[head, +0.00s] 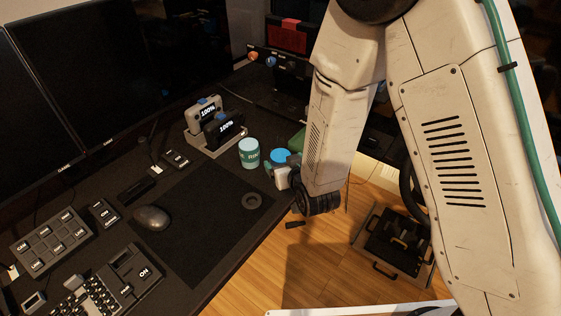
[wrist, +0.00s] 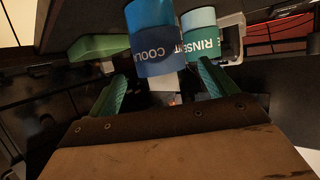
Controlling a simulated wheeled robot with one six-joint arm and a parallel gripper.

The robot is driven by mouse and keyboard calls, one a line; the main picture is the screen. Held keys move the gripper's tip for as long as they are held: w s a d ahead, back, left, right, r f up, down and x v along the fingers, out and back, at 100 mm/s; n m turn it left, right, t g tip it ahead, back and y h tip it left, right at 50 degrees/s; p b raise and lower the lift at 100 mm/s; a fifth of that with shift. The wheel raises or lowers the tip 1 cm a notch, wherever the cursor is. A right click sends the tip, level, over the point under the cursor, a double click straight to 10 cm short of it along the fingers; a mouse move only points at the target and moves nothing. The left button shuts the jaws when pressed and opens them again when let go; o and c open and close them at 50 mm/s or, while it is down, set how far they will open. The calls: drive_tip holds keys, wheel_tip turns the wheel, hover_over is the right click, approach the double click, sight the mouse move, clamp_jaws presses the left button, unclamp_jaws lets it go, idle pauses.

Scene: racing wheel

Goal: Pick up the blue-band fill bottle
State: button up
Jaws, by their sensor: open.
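The blue-band fill bottle (wrist: 152,38) shows in the wrist view at top centre, with a blue band and part of a label reading "COOL". In the head view its round blue top (head: 281,157) shows near the table's right edge, partly covered by my arm's end. My gripper (wrist: 162,74) is open in the wrist view, its two green fingers spread to either side below the bottle. The bottle appears in line with the gap between them. I cannot tell whether the fingers touch it.
A teal "RINSE" bottle (head: 249,153) stands close to the left of the blue one; it also shows in the wrist view (wrist: 203,40). A green object (wrist: 102,46) lies on its other side. A charger with devices (head: 216,126) stands behind. The dark mat (head: 205,215) has clear room.

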sight(281, 156)
drive_tip(key=x, duration=0.4)
drive_tip(key=shift+w+a+f, duration=0.1)
drive_tip(key=shift+w+a, duration=0.05)
drive_tip(key=shift+w, duration=0.05)
drive_tip(key=c, duration=1.2)
drive_tip(key=shift+c, duration=0.2)
